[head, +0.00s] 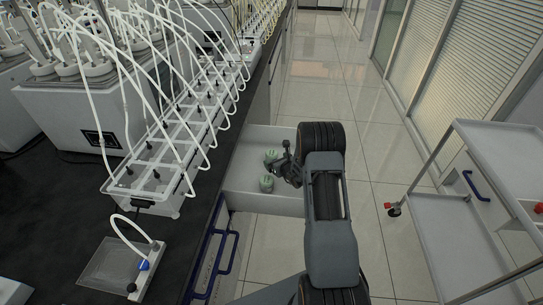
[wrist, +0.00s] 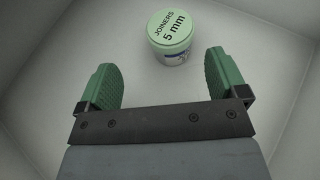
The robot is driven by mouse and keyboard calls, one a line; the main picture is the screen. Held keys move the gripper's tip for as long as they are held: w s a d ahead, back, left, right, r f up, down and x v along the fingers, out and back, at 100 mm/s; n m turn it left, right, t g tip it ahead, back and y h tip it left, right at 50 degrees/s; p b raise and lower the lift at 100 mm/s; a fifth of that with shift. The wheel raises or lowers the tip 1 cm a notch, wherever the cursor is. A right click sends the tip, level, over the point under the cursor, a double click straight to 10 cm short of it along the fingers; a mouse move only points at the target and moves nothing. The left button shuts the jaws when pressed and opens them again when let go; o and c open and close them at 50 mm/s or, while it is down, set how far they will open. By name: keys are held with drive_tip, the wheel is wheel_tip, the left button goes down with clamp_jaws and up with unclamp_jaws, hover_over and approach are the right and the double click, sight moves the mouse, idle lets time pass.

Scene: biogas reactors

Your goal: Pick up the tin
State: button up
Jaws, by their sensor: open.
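A small round tin (wrist: 172,34) with a pale green lid reading "JOINERS 5 mm" stands upright in a white drawer (wrist: 75,40). In the wrist view it is beyond the fingertips of my gripper (wrist: 160,75), a little right of the middle, and apart from both fingers. My gripper is open and empty, with green finger pads. In the head view, my gripper (head: 281,168) hangs over the open drawer (head: 240,188). Two small green shapes show there, one nearer (head: 266,183) and one farther (head: 270,156). I cannot tell which is the labelled tin.
The drawer walls enclose the space around my gripper. A black bench (head: 185,240) with reactors and white tubing lies to the left. A white trolley (head: 455,235) stands at the right. The tiled floor (head: 325,100) beyond the drawer is clear.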

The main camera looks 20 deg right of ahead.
sight(275, 158)
drive_tip(key=shift+w+d+f+m, duration=0.2)
drive_tip(key=shift+w+f, duration=0.25)
drive_tip(key=shift+w, duration=0.05)
drive_tip(key=shift+w+d+f+m, duration=0.15)
drive_tip(key=shift+w+f+m, duration=0.05)
drive_tip(key=shift+w+f, duration=0.25)
drive_tip(key=shift+x, duration=2.65)
drive_tip(key=shift+d, duration=0.2)
drive_tip(key=shift+c, duration=0.2)
drive_tip(key=c, duration=1)
drive_tip(key=shift+r, duration=0.1)
